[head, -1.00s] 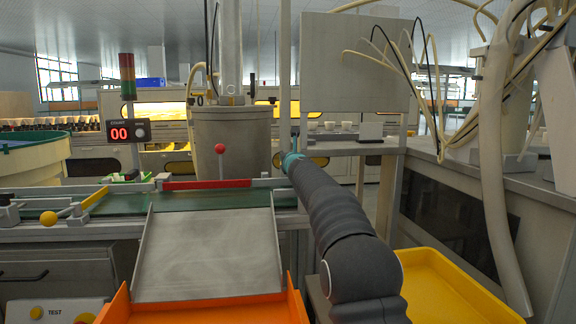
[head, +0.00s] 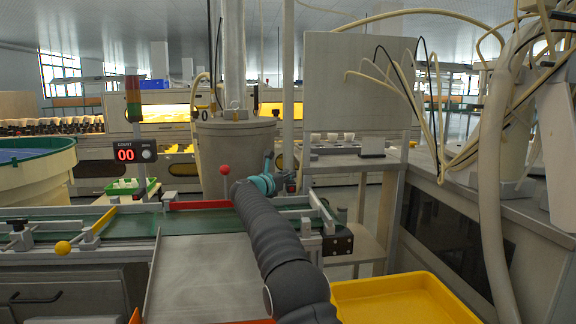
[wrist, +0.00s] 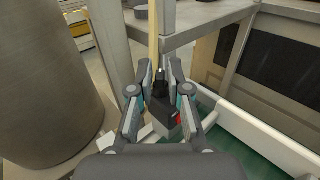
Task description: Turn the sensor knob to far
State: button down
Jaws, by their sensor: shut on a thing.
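The sensor is a small dark box (wrist: 164,114) with a red spot on its side, and it shows in the wrist view at the edge of the green belt. A black knob (wrist: 160,88) stands on top of it. My gripper (wrist: 160,76) has its two fingers closed around the knob from both sides. In the head view my arm reaches over the conveyor, and the gripper (head: 270,178) with teal joints is at the belt's far side. The knob is hidden there, and its setting cannot be read.
The green conveyor (head: 120,228) runs across the front. A red ball-topped lever (head: 225,170) stands left of my gripper, before a large grey vessel (head: 238,150). A count display (head: 134,152) reads 00. A yellow tray (head: 400,300) lies at right front.

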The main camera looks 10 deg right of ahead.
jog(key=shift+m+g+h+p, duration=0.4)
jog(key=shift+h+p, duration=0.1)
jog(key=shift+p, duration=0.35)
jog(key=c, duration=1.2)
grip_release()
jog(key=shift+a, duration=0.1)
jog(key=shift+c, duration=0.2)
jog(key=shift+s+a, duration=0.1)
jog(key=v, duration=1.1)
jog(key=shift+s+a+r, duration=0.1)
jog(key=shift+s+a, duration=0.15)
